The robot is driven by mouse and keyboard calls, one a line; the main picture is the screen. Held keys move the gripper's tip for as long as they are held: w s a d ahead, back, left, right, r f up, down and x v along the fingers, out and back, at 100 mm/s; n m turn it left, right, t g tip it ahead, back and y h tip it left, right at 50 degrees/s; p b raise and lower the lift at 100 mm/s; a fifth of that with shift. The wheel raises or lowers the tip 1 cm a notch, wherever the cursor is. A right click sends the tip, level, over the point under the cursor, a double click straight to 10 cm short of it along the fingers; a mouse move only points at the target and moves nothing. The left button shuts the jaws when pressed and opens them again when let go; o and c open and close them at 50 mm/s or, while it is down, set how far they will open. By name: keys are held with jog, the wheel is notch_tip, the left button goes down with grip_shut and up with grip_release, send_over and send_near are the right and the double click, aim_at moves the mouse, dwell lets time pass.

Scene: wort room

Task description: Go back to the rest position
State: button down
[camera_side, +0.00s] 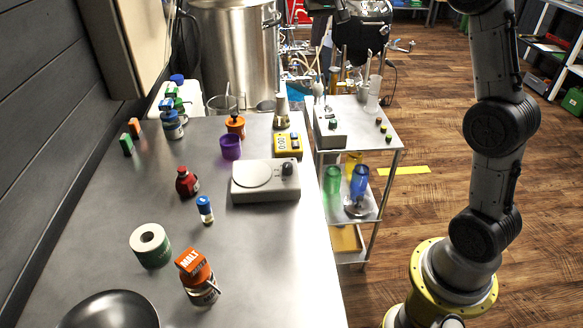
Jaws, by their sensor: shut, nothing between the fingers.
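My arm (495,125) rises from its yellow-ringed base at the right and leaves the picture at the top edge. I cannot make out my gripper in this view. No object is seen attached to the visible part of the arm.
The steel bench (265,255) holds a grey scale (265,182), a yellow timer (288,145), a purple cup (230,148), a malt bottle (197,278), a green-labelled roll (150,246) and a dark pan (112,312). A steel trolley (358,115) stands between bench and arm. Wooden floor lies clear behind the arm.

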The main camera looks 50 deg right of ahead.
jog(key=s+a+r+n+t+y, duration=0.1)
jog(key=s+a+r+n, duration=0.1)
jog(key=s+a, duration=0.65)
jog(key=s+a+r+n+t+y, duration=0.1)
jog(key=s+a+r+n, duration=0.15)
jog(key=s+a, duration=0.6)
jog(key=s+a+f+n+y, duration=0.1)
jog(key=s+f+n, duration=0.1)
jog(key=s+f, duration=1)
jog(key=s, duration=0.4)
jog(key=shift+a+f+g, duration=0.3)
jog(key=shift+a, duration=0.1)
jog(key=shift+n, duration=0.25)
